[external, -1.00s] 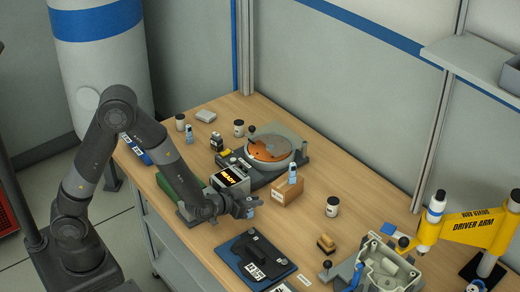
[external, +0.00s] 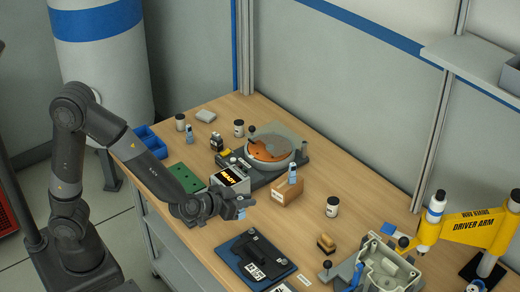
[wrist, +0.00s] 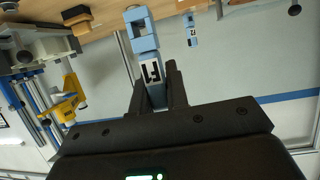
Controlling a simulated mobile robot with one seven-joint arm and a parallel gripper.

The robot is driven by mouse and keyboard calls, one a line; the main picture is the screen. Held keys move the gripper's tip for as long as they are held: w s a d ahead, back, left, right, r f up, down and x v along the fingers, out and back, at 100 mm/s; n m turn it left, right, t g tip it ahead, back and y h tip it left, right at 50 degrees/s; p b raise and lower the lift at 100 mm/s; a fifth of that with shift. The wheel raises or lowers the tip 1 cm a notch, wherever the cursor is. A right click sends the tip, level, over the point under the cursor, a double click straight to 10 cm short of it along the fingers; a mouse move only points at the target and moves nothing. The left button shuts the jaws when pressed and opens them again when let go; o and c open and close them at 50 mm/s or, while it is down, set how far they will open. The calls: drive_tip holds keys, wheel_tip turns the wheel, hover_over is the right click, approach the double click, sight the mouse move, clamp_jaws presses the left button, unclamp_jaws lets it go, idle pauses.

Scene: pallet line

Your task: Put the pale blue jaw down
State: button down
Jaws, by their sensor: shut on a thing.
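My gripper (external: 243,206) is in front of the grey box with a lit "READY" screen (external: 231,180), to the left of the brown box (external: 288,190). In the wrist view, my gripper (wrist: 158,92) is shut on a pale blue jaw (wrist: 143,40) with a black-and-white marker label. The jaw sticks out beyond the fingertips; its lower end is hidden between them. A second pale blue jaw (external: 292,174) stands at the brown box, and a third small pale blue piece (external: 189,134) stands farther back. I cannot tell how high the held jaw is above the table.
A black fixture on a blue plate (external: 230,258) lies at the front. A round orange-topped turntable (external: 268,150) stands behind the screen box. A green board (external: 187,177) and blue bin (external: 150,142) are at left.

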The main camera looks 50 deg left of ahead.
drive_tip(key=w+r+n+y, duration=0.4)
drive_tip(key=w+r, duration=0.2)
drive_tip(key=w, duration=0.1)
drive_tip(key=n+g+y, duration=0.4)
drive_tip(key=n+y, duration=0.2)
hover_over(277, 180)
wheel_tip(277, 180, down, 5)
drive_tip(key=shift+y, duration=0.3)
drive_tip(key=shift+a+f, duration=0.1)
drive_tip(key=shift+f, duration=1.95)
drive_tip(key=c, duration=1.4)
unclamp_jaws()
drive_tip(key=shift+f, duration=0.15)
